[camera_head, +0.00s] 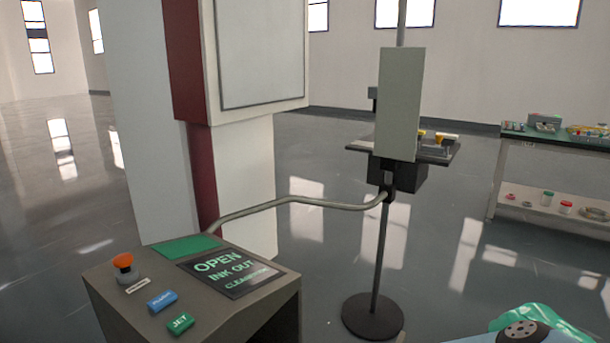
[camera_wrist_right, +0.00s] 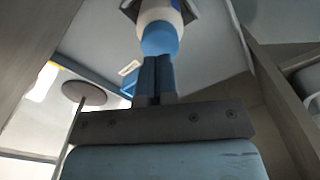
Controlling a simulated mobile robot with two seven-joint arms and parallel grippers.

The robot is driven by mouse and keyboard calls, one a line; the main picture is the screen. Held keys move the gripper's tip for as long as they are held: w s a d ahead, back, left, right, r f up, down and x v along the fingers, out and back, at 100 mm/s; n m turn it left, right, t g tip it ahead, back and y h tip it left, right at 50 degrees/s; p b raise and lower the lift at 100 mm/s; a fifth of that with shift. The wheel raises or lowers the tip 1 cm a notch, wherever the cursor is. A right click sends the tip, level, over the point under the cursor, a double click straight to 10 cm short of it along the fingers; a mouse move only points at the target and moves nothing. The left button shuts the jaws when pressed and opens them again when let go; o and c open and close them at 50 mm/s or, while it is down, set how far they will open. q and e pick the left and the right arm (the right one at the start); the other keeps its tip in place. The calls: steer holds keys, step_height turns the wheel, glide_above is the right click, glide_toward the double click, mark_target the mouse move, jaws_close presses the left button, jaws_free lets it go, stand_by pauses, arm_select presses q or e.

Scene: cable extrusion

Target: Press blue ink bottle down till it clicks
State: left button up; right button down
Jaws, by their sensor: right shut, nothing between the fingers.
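In the right wrist view, the blue and white ink bottle (camera_wrist_right: 158,38) is at the top middle, with its blue end towards my gripper and its white part running off the upper edge. My right gripper (camera_wrist_right: 155,62) is shut and empty. Its fingertips are right at the blue end; I cannot tell whether they touch it. A grey holder is around the bottle's white part. The bottle and both grippers are out of the head view.
A stand (camera_head: 375,240) with a bent pipe (camera_head: 290,200) is mid-picture. Grey walls flank my right gripper closely.

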steer(key=shift+f+b, duration=1.45)
steer(key=shift+f, duration=0.15)
steer(key=shift+s+d+f+b, duration=0.1)
steer(key=shift+s+f+b, duration=0.15)
steer(key=shift+f, duration=0.2)
stand_by(0.4)
steer(key=shift+r, duration=0.15)
steer(key=shift+w+r+p, duration=0.15)
steer(key=shift+r+p, duration=0.55)
steer(key=shift+r, duration=0.2)
steer(key=shift+w+r+p, duration=0.1)
steer(key=shift+r+p, duration=1.6)
steer(key=shift+r, duration=1.45)
steer(key=shift+a, duration=0.2)
